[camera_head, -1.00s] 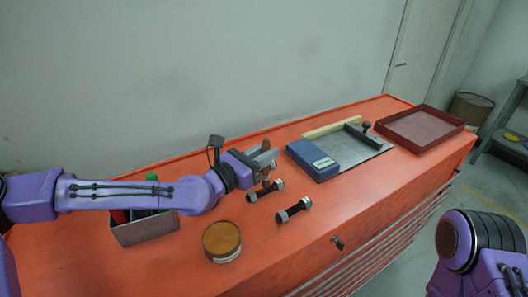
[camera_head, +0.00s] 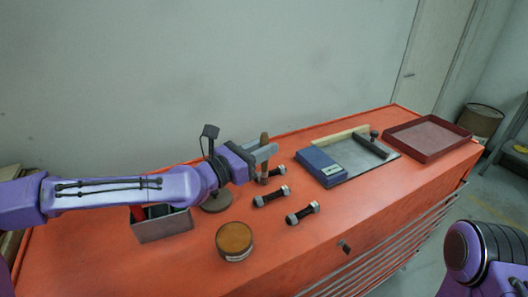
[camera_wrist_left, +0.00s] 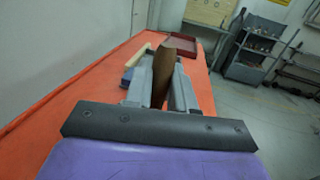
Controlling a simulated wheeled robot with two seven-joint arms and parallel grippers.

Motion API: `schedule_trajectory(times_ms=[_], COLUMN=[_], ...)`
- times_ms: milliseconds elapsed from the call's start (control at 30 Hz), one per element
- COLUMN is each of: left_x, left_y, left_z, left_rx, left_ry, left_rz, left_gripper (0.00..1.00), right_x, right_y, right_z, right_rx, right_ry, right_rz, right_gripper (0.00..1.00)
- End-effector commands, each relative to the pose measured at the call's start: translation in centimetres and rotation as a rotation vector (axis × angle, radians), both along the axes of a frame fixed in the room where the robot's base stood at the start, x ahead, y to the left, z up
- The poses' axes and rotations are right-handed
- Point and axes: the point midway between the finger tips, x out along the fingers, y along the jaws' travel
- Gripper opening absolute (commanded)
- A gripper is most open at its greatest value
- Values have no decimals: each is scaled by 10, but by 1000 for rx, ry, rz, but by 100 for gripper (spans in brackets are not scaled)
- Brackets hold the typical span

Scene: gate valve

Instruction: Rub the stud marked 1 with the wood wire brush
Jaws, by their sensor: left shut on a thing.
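My left gripper (camera_head: 262,158) is shut on the wood wire brush, whose brown wooden handle (camera_head: 264,143) sticks up between the fingers. The handle (camera_wrist_left: 168,65) also stands between the fingers in the left wrist view. The brush's lower end is hard to make out in the head view. Three dark studs with silver nuts lie on the orange bench top: one (camera_head: 277,172) close beside the gripper, one (camera_head: 270,196) in front of it, and one (camera_head: 302,213) nearer the front edge. Their number marks are too small to read. My right gripper is out of view.
A round tin (camera_head: 234,240) stands near the front. A grey bin (camera_head: 163,226) and a round dark disc (camera_head: 217,202) are at left, under my arm. A blue box (camera_head: 322,166), grey plate (camera_head: 350,174) and red tray (camera_head: 428,139) occupy the right side of the orange bench (camera_head: 345,215).

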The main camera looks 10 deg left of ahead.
Motion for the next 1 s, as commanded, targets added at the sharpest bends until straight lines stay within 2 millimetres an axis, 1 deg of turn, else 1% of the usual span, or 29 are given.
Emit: schedule_trajectory(times_ms=[33,100,300,1000], left_x=[0,0,1,1], left_y=[-1,-1,-3,-5], left_z=[8,15,28,28], left_rx=[-1,-1,-2,-1], left_ry=[-1,0,0,0], left_rz=[-1,-2,-5,-8], left_gripper=[0,0,0,0], right_x=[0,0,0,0], right_y=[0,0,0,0], right_z=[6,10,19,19], right_rx=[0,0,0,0], right_ry=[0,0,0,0], right_rz=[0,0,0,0], right_gripper=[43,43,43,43])
